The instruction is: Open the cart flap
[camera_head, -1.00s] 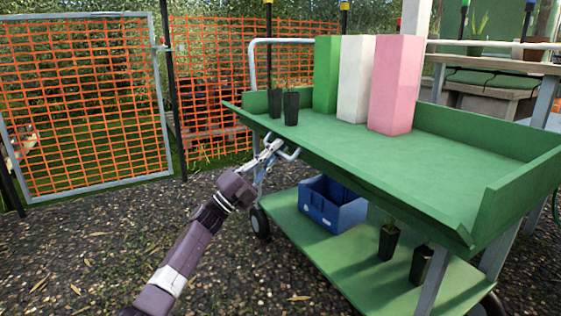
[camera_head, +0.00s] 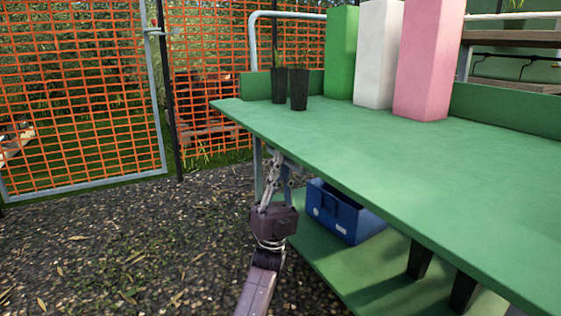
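The green cart (camera_head: 420,150) fills the right side, with its top seen from above. The cart's near long edge, where the flap (camera_head: 300,142) is, shows no raised wall; the green surface runs flat out to the edge. I cannot make out a hinge line. My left gripper (camera_head: 281,165) is at this edge near the cart's left end, with its fingers pointing up at the underside. The fingertips are partly hidden by the edge, so I cannot tell whether they are open or touch it. My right gripper is not in view.
Two black pots (camera_head: 289,88) and green, white (camera_head: 378,55) and pink (camera_head: 428,60) tall boxes stand on the cart top. A blue crate (camera_head: 345,212) is on the lower shelf (camera_head: 375,275). An orange mesh gate (camera_head: 80,100) stands behind left. The gravel at left is clear.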

